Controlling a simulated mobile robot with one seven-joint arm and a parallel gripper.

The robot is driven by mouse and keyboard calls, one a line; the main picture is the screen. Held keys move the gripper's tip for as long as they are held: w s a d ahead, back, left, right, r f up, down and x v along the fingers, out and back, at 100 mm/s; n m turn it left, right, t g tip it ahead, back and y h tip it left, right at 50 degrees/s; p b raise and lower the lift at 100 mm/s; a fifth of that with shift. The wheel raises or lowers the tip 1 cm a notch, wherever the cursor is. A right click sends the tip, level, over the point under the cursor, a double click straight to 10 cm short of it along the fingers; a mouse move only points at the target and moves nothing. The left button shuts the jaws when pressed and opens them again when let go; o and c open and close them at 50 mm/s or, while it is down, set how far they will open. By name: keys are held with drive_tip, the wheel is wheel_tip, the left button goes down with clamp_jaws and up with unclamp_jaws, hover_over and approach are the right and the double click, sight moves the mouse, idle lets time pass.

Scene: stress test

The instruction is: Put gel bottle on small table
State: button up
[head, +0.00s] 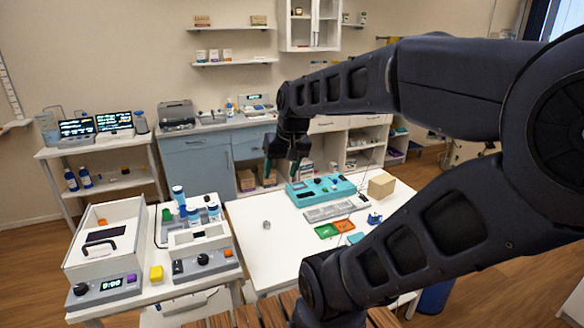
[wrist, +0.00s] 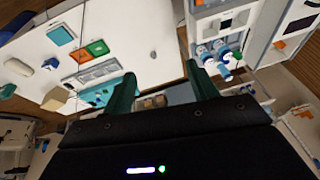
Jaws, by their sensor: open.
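Several white bottles with blue caps (head: 193,216) stand on the left equipment table (head: 152,292); they also show in the wrist view (wrist: 222,55). I cannot tell which bottle is the gel bottle. A white table (head: 262,254) stands in the middle, right of the bottles, and its top shows in the wrist view (wrist: 120,32). I cannot tell which table is the small one. My gripper (head: 282,168) is open and empty, raised above the far side of the white table. Its green fingers are apart in the wrist view (wrist: 162,92).
The white table holds a teal device (head: 320,190), a cardboard box (head: 381,187), green and orange trays (head: 327,231) and a small grey object (head: 266,225). Its left front is mostly clear. A lidded device (head: 108,240) and yellow block (head: 156,273) crowd the left table.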

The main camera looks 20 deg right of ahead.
drive_tip(key=shift+s+d+r+n+t+h, duration=0.2)
drive_tip(key=shift+s+d+r+t+h, duration=0.1)
drive_tip(key=shift+s+d, duration=0.25)
drive_tip(key=shift+s+d+r+n+t+h, duration=0.2)
drive_tip(key=shift+s+d+h, duration=0.15)
drive_tip(key=shift+d, duration=0.3)
